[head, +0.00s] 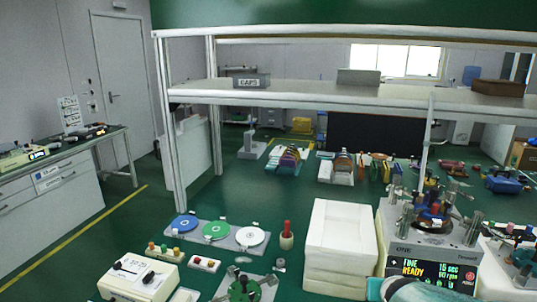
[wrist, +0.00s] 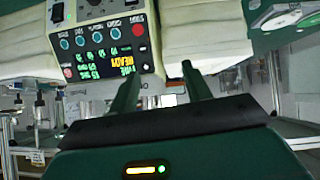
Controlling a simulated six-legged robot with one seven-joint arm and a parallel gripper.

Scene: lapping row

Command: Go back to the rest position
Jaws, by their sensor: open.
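My gripper (wrist: 158,88) shows in the wrist view, its two dark green fingers apart with nothing held between them. Beyond the fingers, the wrist view, turned upside down, shows the machine's control panel (wrist: 105,45) with a lit display and several round buttons. In the head view the same kind of panel (head: 430,274) reads FINE, READY, 15 sec, at the lower right. The gripper's fingers cannot be made out in the head view.
A white block stack (head: 338,248) stands left of the lapping machine (head: 432,228). A rack with blue, green and white discs (head: 215,231), a red-handled tool (head: 287,236) and a cream control box (head: 140,278) lie further left. A shelf (head: 300,95) spans above the bench.

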